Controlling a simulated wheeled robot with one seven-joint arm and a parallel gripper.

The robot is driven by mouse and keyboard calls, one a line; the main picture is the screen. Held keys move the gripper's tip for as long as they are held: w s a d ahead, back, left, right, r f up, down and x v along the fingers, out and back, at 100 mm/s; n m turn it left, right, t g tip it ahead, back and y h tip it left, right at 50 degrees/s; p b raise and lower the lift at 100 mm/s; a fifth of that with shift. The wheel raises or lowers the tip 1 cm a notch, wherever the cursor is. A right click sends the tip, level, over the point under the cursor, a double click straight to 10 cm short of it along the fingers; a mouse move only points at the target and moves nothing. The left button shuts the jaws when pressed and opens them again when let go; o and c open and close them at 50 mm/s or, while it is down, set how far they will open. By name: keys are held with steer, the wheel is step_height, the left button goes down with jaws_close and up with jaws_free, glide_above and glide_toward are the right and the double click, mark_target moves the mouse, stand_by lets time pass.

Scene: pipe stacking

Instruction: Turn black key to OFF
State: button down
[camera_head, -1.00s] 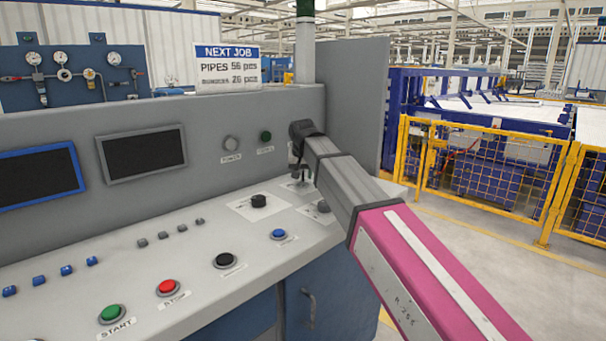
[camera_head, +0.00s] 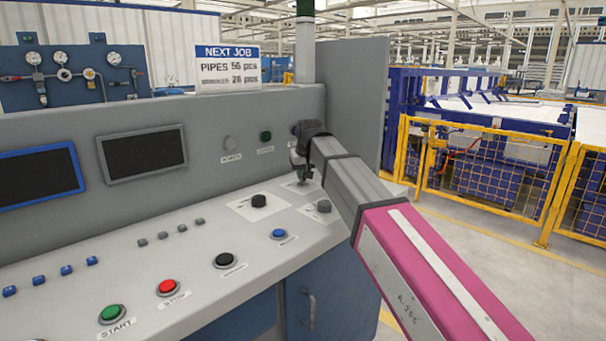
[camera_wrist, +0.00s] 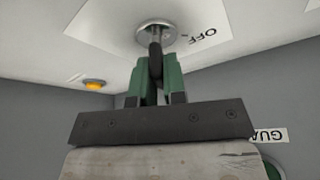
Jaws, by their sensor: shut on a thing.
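The black key (camera_wrist: 154,48) sits in a round metal lock (camera_wrist: 156,33) on a white plate in the wrist view. A label reading OFF (camera_wrist: 203,37) is printed on the plate to the right of the lock. My gripper (camera_wrist: 156,72) has green fingers closed on the key, which shows between them. In the head view my gripper (camera_head: 301,172) is at the back right of the console's sloped top. The key is too small and covered to make out there. Its exact turn angle is hard to tell.
The grey console (camera_head: 75,270) carries a black knob (camera_head: 259,201), a grey knob (camera_head: 324,206) and a blue button (camera_head: 279,234) near my arm. The upright panel (camera_head: 225,120) stands close behind the gripper. An amber button (camera_wrist: 95,84) shows in the wrist view.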

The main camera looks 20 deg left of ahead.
steer(key=n+g, duration=0.1)
steer(key=n, duration=0.2)
steer(key=n+g+y, duration=0.1)
steer(key=n, duration=0.3)
steer(key=shift+y, duration=0.3)
steer(key=n+g, duration=0.1)
steer(key=n, duration=0.3)
steer(key=shift+w+g, duration=0.1)
steer(key=shift+g, duration=0.3)
steer(key=shift+n+g, duration=0.6)
steer(key=shift+n, duration=1.2)
steer(key=c, duration=1.2)
jaws_free()
steer(key=v, duration=1)
steer(key=shift+d+r, duration=0.1)
steer(key=shift+r, duration=0.3)
